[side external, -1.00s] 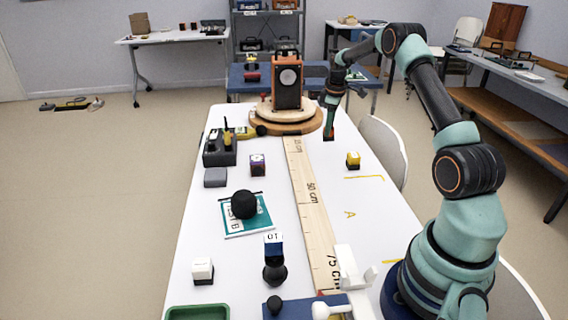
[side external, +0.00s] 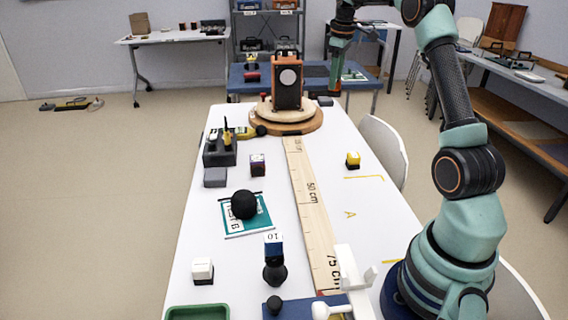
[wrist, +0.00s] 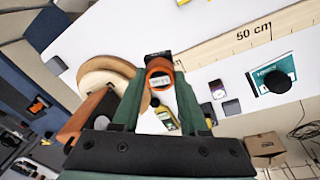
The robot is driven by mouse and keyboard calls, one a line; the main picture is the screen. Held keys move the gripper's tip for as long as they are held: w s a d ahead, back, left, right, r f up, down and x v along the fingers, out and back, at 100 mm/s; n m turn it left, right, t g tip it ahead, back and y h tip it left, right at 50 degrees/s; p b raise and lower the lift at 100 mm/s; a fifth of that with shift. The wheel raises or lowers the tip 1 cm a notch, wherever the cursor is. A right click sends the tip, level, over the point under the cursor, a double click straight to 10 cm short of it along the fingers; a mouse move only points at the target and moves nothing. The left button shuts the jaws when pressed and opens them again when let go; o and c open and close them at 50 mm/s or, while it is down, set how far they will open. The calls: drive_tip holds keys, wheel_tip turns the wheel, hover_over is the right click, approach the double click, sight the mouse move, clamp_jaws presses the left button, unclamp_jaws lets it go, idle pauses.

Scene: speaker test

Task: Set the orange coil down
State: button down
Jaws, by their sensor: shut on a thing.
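The orange coil (wrist: 159,79) shows as a ring between my fingertips in the wrist view, with a dark piece at its far edge. My gripper (wrist: 158,88) is shut on it. In the side view my gripper (side external: 336,84) hangs high at the back right of the white table, to the right of the orange speaker unit (side external: 287,88), with the coil hard to make out at its tip. The unit stands on a round wooden base (side external: 287,127), which also shows left of my fingers in the wrist view (wrist: 104,68).
A long wooden ruler (side external: 309,195) runs down the white table (side external: 372,215). A yellow-topped block (side external: 353,160) stands right of it. A black ball (side external: 244,205) rests on a teal booklet (side external: 259,223). A grey holder (side external: 219,150) stands at left. Bare tabletop lies right of the ruler.

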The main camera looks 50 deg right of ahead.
drive_tip(key=s+a+f+m, duration=0.2)
drive_tip(key=s+a+m, duration=0.5)
drive_tip(key=s+a, duration=1)
drive_tip(key=shift+g+y, duration=0.3)
drive_tip(key=f, duration=1.9)
drive_tip(key=shift+s+d+f, duration=0.15)
drive_tip(key=shift+s+f, duration=0.05)
drive_tip(key=shift+f, duration=0.1)
drive_tip(key=shift+f, duration=0.15)
drive_tip(key=shift+c, duration=2.2)
unclamp_jaws()
